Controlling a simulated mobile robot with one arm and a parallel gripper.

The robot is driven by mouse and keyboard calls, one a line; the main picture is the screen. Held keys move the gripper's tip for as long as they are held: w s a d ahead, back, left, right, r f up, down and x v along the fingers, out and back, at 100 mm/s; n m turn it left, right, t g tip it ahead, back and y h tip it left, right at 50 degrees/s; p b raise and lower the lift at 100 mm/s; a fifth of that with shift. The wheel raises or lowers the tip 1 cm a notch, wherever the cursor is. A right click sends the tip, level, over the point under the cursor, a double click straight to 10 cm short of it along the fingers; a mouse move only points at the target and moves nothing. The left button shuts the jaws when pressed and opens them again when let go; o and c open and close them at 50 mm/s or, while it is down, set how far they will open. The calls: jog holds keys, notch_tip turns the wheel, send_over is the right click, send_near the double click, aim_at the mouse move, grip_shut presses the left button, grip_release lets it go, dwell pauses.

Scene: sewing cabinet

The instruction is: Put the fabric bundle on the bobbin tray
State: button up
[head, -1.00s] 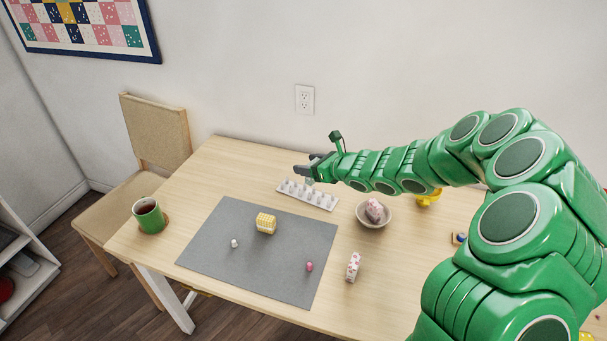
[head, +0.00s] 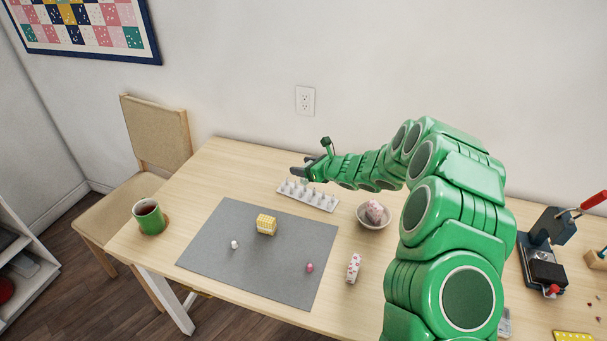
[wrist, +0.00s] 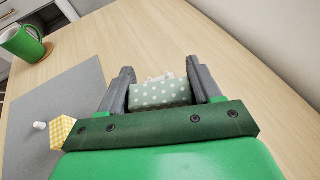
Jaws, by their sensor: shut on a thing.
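My gripper (head: 304,169) is shut on a sage green fabric bundle with white dots (wrist: 160,94), which sits between both fingers in the wrist view. In the head view the bundle is mostly hidden behind the fingers. The bobbin tray (head: 322,205) is a white strip with several upright pegs, on the table at the back edge of the grey mat. My gripper is over or just behind the tray's left end; the exact height is hard to tell. In the wrist view small white shapes show just past the bundle, and I cannot tell what they are.
The grey mat (head: 215,262) bears a yellow checked bundle (head: 266,224) and two small white and pink items. A bowl (head: 373,222) with a pink bundle stands right of the tray. A dotted bundle (head: 353,268) lies nearer. A green mug (head: 148,216) stands left.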

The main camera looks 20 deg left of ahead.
jog(key=shift+w+a+f, duration=0.1)
jog(key=shift+w+f, duration=0.05)
jog(key=shift+f, duration=0.85)
jog(key=shift+w+a+f, duration=0.1)
jog(key=shift+w+f, duration=0.05)
jog(key=shift+f, duration=0.8)
jog(key=shift+f, duration=0.25)
jog(key=o, duration=1)
jog(key=shift+r, duration=0.1)
